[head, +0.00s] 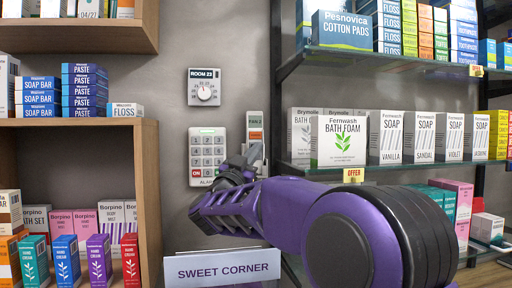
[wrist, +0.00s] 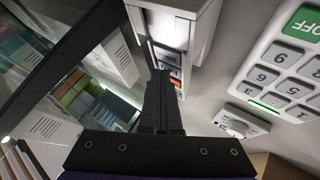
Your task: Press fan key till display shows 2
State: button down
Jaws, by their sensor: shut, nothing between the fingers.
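A narrow white wall unit (head: 255,125) hangs right of the alarm keypad in the head view. Its small greenish display (head: 255,118) seems to read "FAN 2", though the print is tiny. An orange key (head: 255,135) shows below the display; my gripper hides the unit's lower part. In the wrist view the unit (wrist: 198,22) is at the top, with a column of keys, one orange (wrist: 175,83). My gripper (head: 250,154) is shut and empty, its tips in front of the unit. In the wrist view its fingertips (wrist: 160,75) overlap the keys; I cannot tell whether they touch.
The alarm keypad (head: 207,155) with a red ON key is close left of my gripper. A dial thermostat (head: 204,87) marked ROOM 23 is above it. Stocked glass shelves (head: 400,168) stand close right, a wooden shelf (head: 149,200) left. A SWEET CORNER sign (head: 222,268) is below.

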jog(key=shift+s+f, duration=0.1)
jog(key=shift+s+d+b, duration=0.15)
jog(key=shift+s+b, duration=0.5)
jog(key=shift+s, duration=0.1)
jog(key=shift+s, duration=0.15)
jog(key=s+b, duration=0.1)
jog(key=s, duration=0.1)
jog(key=s+d+b, duration=0.1)
jog(key=s, duration=0.1)
jog(key=shift+s+b, duration=0.35)
jog(key=shift+b, duration=0.05)
jog(key=shift+a, duration=0.1)
